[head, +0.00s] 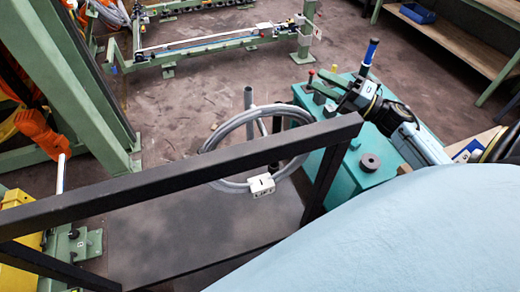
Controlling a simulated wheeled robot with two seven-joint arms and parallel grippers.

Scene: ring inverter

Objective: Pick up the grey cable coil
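The grey cable coil (228,125) is a thick ring near the middle of the head view, with a white tag (262,185) on its lower part. It stands tilted beside a grey post (248,103), and a dark frame bar crosses in front of it. My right gripper (350,98) is up and to the right of the coil, apart from it, over a teal bench. My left gripper is not in view.
The black frame (150,184) runs between my view and the coil. A dark flat panel (200,235) lies below. Green machine frames stand at left and back.

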